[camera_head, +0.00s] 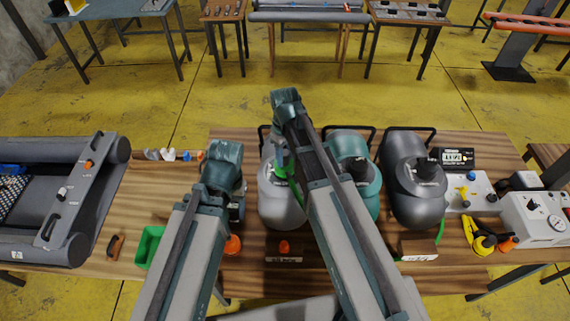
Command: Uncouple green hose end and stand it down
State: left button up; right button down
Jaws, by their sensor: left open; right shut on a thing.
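My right gripper (282,160) is shut on the green hose end (281,171), over the light grey tank-shaped pump (283,206). The green hose runs down from it and passes behind my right arm. I cannot tell whether the hose end still touches the pump, as the gripper covers that spot. My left gripper (236,212) is open and points down at the table left of the light grey pump, near an orange cap (232,244); its fingertips are partly hidden by the arm.
A teal pump (364,178) and dark grey pump (418,192) stand to the right. Labelled wooden blocks (284,259) sit along the front. A grey inflatable boat (78,150) and green bin (148,246) are left. Yellow and white devices (536,219) crowd the right end.

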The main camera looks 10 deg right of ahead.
jog(key=shift+n, duration=0.3)
jog(key=shift+n, duration=2)
jog(key=n, duration=0.4)
jog(key=shift+r+p, duration=0.75)
jog(key=shift+p, duration=0.05)
notch_tip(320, 180, up, 4)
jog(key=p, duration=0.4)
jog(key=shift+r, duration=0.25)
jog(key=shift+f, duration=0.15)
